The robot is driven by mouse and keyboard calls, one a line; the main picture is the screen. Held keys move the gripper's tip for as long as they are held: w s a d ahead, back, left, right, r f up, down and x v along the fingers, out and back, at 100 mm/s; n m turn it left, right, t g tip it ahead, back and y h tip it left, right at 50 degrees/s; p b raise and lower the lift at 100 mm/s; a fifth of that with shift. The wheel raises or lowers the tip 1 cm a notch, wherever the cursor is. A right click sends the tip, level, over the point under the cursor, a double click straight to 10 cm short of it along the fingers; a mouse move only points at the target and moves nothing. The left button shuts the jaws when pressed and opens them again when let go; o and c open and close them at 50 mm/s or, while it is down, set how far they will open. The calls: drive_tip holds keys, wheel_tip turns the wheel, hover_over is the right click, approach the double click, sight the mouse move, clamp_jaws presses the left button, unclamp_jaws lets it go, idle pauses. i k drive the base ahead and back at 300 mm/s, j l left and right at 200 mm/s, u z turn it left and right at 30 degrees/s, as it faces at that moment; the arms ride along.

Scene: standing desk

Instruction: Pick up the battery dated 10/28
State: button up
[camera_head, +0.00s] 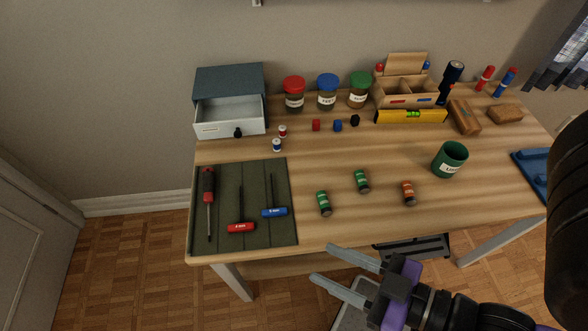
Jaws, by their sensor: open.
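Three batteries lie on the wooden desk. A green battery (324,203) is at the left, a second green battery (362,182) is a little behind and right of it, and an orange-brown battery (409,193) is at the right. Each has a label, but the dates are too small to read, so I cannot tell which is dated 10/28. My gripper (322,263) is open and empty, in front of the desk's front edge and apart from all the batteries.
The desk (340,232) has free room around the batteries. A green tool mat (265,230) with screwdriver and hex drivers lies left. A green cup (449,160) stands right. An open drawer box (230,117), jars (327,95) and a yellow level (390,116) line the back.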

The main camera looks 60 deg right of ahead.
sight(323, 202)
drive_tip(key=k+j, duration=0.1)
drive_tip(key=j, duration=0.25)
drive_tip(key=k+j, duration=0.1)
drive_tip(key=j, duration=0.25)
drive_tip(key=k+j, duration=0.1)
drive_tip(key=j, duration=0.25)
drive_tip(key=k+j+z, duration=0.1)
drive_tip(key=j, duration=0.25)
